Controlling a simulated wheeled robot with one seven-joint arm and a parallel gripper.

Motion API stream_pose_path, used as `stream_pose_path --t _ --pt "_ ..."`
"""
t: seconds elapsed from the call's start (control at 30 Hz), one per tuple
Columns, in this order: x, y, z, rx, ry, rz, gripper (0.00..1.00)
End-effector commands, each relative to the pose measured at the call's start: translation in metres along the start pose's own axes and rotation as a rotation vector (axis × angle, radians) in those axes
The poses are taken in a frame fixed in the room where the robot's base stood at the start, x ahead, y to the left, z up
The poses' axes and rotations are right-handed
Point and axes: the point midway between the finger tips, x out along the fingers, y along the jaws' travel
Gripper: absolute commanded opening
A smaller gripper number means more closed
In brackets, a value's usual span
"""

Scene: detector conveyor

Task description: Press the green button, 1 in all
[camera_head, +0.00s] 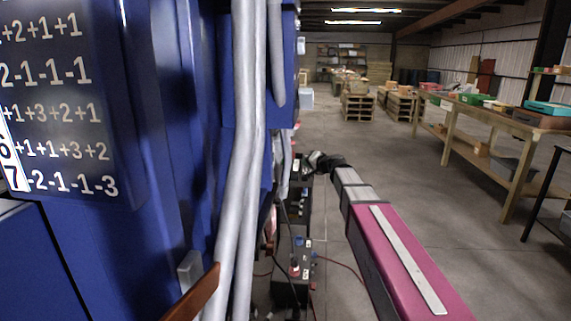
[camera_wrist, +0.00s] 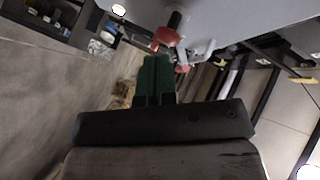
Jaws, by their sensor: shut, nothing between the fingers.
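I cannot make out a green button in either view. In the head view my arm reaches forward, and its dark end, my gripper (camera_head: 314,158), is beside the right side of the blue machine (camera_head: 90,260). In the wrist view my gripper (camera_wrist: 157,60) shows as dark green fingers, shut with nothing between them. Just beyond the fingertips is a red part (camera_wrist: 167,38) on a dark stem, by a pale grey surface (camera_wrist: 235,15). I cannot tell whether the fingertips touch it.
Grey pipes (camera_head: 240,150) run down the machine's side close to my arm. Black boxes with cables (camera_head: 290,268) stand low beside it. A wooden table (camera_head: 490,122) with items stands at the right, with pallets (camera_head: 357,106) behind. The concrete floor between is clear.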

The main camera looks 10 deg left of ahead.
Motion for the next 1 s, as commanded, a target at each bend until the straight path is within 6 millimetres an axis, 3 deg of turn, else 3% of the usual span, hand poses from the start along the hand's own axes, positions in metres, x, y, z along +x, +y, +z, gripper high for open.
stream_pose_path --t 0.4,1.0 --pt "0.031 -0.022 0.022 0.000 0.000 0.000 0.00" --pt "0.036 -0.026 0.026 0.000 0.000 0.000 0.00"
